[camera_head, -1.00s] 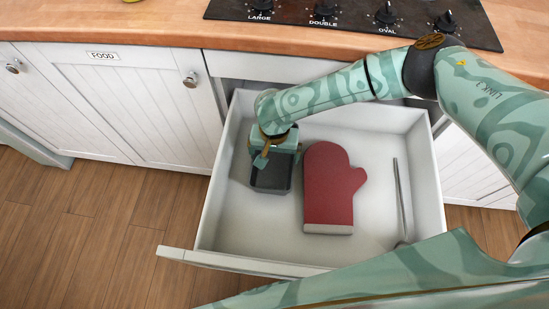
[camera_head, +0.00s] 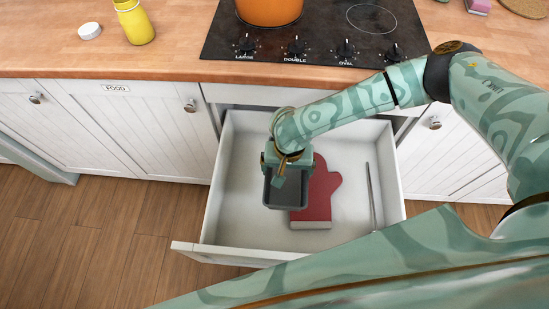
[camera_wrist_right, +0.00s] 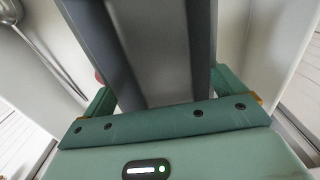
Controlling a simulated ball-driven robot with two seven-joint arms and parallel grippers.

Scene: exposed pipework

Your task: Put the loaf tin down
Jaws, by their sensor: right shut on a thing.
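The loaf tin (camera_head: 287,192) is a dark grey, open rectangular tin in the head view. It is over the left part of the open drawer (camera_head: 222,235) and covers the left side of the red oven mitt (camera_head: 322,195). My right gripper (camera_head: 287,163) is shut on the tin's far side and holds it, apparently above the drawer floor. In the right wrist view the grey tin (camera_wrist_right: 160,50) fills the space between the fingers of my right gripper (camera_wrist_right: 165,85). The tin's underside is hidden. My left gripper is not in view.
A thin metal utensil (camera_head: 371,195) lies at the drawer's right. Above are the wooden worktop (camera_head: 180,65) and black hob (camera_head: 320,30) with an orange pot (camera_head: 268,8). A yellow bottle (camera_head: 135,22) and white lid (camera_head: 89,31) stand at left. Drawer floor shows bare left of the tin.

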